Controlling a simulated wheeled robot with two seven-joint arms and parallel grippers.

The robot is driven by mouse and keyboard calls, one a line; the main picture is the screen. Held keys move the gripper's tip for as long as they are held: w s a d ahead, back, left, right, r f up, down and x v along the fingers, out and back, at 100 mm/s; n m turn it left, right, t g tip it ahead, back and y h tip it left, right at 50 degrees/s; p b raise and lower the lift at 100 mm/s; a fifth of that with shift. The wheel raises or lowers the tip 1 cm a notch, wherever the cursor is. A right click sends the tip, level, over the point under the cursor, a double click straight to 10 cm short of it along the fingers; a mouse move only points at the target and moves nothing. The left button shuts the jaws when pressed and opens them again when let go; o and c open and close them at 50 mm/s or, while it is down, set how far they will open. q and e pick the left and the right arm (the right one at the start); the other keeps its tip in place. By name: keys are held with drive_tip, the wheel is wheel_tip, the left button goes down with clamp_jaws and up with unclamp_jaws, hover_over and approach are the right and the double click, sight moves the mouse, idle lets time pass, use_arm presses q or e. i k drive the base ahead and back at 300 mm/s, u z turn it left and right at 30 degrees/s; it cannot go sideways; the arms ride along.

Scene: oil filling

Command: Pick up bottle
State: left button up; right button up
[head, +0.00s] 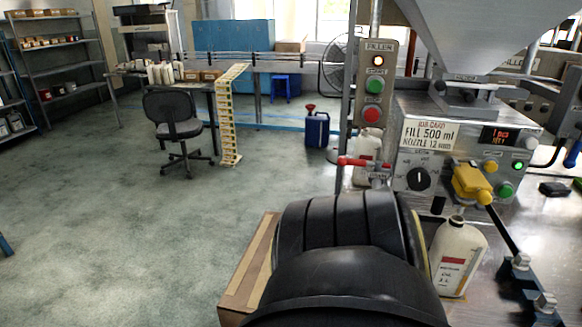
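A white bottle (458,262) with a red and white oil label stands upright on the metal worktop, below the filling machine (465,150). Its neck is under the machine's yellow part (472,183). A black ribbed part of my arm fills the bottom middle of the head view, just left of the bottle, and may cover its left edge. Neither of my grippers is visible.
A brown cardboard box (243,275) is left of my arm. A black lever (502,228) and metal blocks are right of the bottle. A red-handled valve (362,163) sticks out left of the machine. The floor to the left is open around an office chair (177,128).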

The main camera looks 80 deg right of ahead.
sight(456, 252)
drive_tip(key=u, duration=0.05)
drive_tip(key=k, duration=1.65)
drive_tip(key=z, duration=0.75)
